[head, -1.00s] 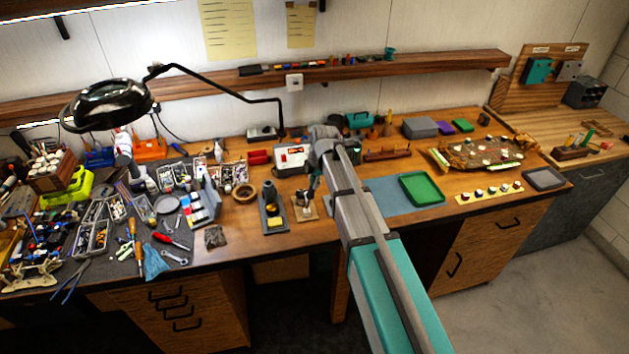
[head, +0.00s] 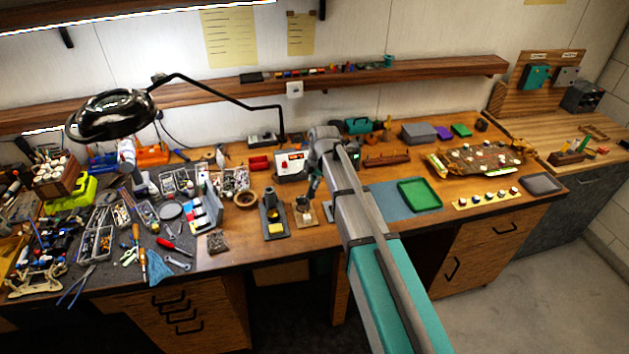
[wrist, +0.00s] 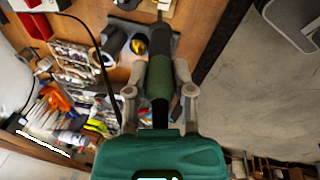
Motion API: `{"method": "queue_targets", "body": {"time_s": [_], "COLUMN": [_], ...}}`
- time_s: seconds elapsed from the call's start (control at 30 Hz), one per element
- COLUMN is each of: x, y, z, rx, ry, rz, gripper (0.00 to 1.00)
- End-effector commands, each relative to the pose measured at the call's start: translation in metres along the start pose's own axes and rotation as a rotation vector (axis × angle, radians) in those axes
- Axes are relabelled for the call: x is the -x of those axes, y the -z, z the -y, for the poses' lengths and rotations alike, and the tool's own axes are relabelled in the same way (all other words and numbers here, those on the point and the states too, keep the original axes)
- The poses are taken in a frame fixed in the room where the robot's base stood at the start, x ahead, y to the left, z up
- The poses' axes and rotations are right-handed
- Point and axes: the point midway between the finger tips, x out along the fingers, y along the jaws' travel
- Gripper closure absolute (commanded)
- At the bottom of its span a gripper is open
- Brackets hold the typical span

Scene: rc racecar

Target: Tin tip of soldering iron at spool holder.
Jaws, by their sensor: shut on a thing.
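My gripper (wrist: 160,92) is shut on the green grip of the soldering iron (wrist: 160,76), with a finger on either side. The iron's dark front end points to the top of the wrist view, toward a small wooden base there. In the head view my gripper (head: 314,187) points down just above the spool holder (head: 305,215), a small wooden base with a pale and dark part on it. My gripper partly hides it. I cannot tell whether the tip touches solder.
A grey stand (head: 275,228) with a yellow patch is just left of the spool holder. Tools and trays crowd the left bench. A green tray (head: 419,196) lies right. A black cable (wrist: 98,50) hangs beside my gripper.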

Motion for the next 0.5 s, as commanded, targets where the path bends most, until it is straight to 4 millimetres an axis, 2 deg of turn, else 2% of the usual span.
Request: {"method": "queue_targets", "body": {"time_s": [0.3, 0.5], "x": [0.021, 0.026], "y": [0.001, 0.002], "z": [-0.004, -0.006], "rx": [0.0, 0.0], "ry": [0.0, 0.0], "rz": [0.0, 0.0], "gripper": [1.0, 1.0]}}
